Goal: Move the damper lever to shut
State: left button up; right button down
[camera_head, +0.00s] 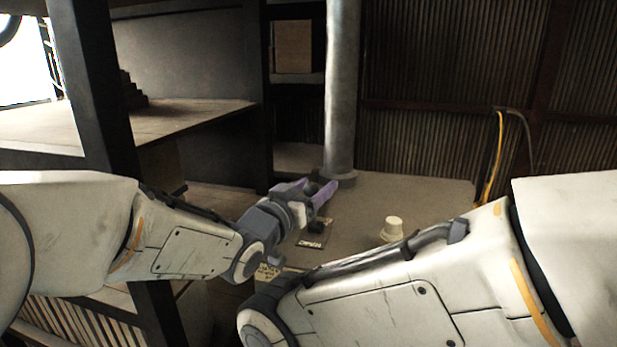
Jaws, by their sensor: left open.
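My left gripper (311,192) is open, with purple fingers pointing away beside the foot of a grey vertical duct (342,90). Nothing shows between its fingers. Just below the fingers, a small dark part (316,227) sits by a plate with lettering (311,241) on the grey surface. I cannot tell whether this part is the damper lever, or its position. My left gripper hides part of this spot. My right arm (400,290) crosses the lower right, and its gripper is out of view.
A cream round cup-like object (392,228) stands on the grey surface right of the plate. A dark post (95,90) and a wooden shelf (180,115) are at left. A yellow hose (495,160) hangs by the corrugated wall (440,80).

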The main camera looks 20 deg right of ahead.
pick_arm(q)
jog(key=shift+x, duration=1.05)
grip_shut()
dwell(0.7)
